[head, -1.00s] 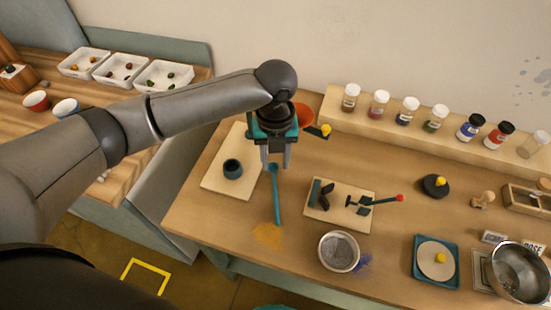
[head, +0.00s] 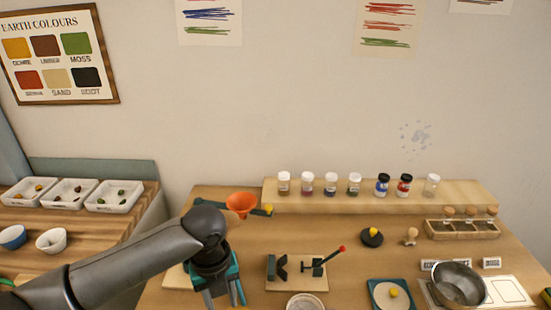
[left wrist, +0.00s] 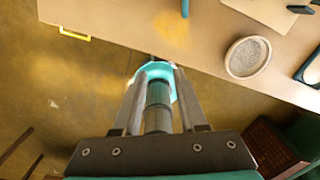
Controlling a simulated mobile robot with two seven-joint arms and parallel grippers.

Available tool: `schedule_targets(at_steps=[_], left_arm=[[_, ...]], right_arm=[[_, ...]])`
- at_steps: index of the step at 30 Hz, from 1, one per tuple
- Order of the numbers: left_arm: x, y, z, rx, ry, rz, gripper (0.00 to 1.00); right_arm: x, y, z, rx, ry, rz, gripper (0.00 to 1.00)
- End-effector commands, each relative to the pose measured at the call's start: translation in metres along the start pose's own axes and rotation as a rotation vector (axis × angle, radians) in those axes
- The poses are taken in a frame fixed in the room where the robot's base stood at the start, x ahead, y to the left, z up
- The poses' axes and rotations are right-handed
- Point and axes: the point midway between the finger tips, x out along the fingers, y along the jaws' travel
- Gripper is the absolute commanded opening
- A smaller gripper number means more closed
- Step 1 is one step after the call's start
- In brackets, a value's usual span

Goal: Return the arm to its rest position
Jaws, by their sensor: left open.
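My left arm comes in from the left in the head view. My left gripper (head: 226,294) is at the bottom of that view, with its fingertips at or near the lower edge. In the left wrist view the two fingers of the left gripper (left wrist: 155,68) stand apart, pointing toward the floor just off the table's front edge (left wrist: 225,75). Between and behind them shows a teal round thing (left wrist: 155,70) with a grey cylinder; I cannot tell whether it is below the fingers, but nothing is clearly gripped. My right gripper is not in view.
Jars line a shelf (head: 465,193). White trays (head: 113,207) stand left. A metal bowl (head: 458,284) is right.

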Motion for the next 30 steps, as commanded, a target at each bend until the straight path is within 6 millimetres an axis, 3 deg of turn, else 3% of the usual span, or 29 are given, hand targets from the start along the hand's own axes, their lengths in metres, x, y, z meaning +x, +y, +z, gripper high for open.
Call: schedule_targets(at_steps=[1,5,12,17,23,30], left_arm=[[0.006,-0.007,-0.014,-0.032,0.013,-0.024,0.42],[0.012,-0.02,-0.033,-0.146,0.021,-0.078,0.42],[0.02,-0.043,-0.074,-0.465,0.065,-0.205,0.42],[0.02,-0.049,-0.098,-0.801,0.118,-0.298,0.42],[0.019,-0.032,-0.115,-1.288,0.178,-0.373,0.42],[0.024,0.022,-0.126,-1.9,0.192,-0.401,0.42]], right_arm=[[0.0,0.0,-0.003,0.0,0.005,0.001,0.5],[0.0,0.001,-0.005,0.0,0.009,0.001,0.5],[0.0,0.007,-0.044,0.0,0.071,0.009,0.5],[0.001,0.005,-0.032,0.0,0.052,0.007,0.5],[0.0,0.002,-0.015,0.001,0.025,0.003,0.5],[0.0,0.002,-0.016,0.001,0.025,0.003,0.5]])
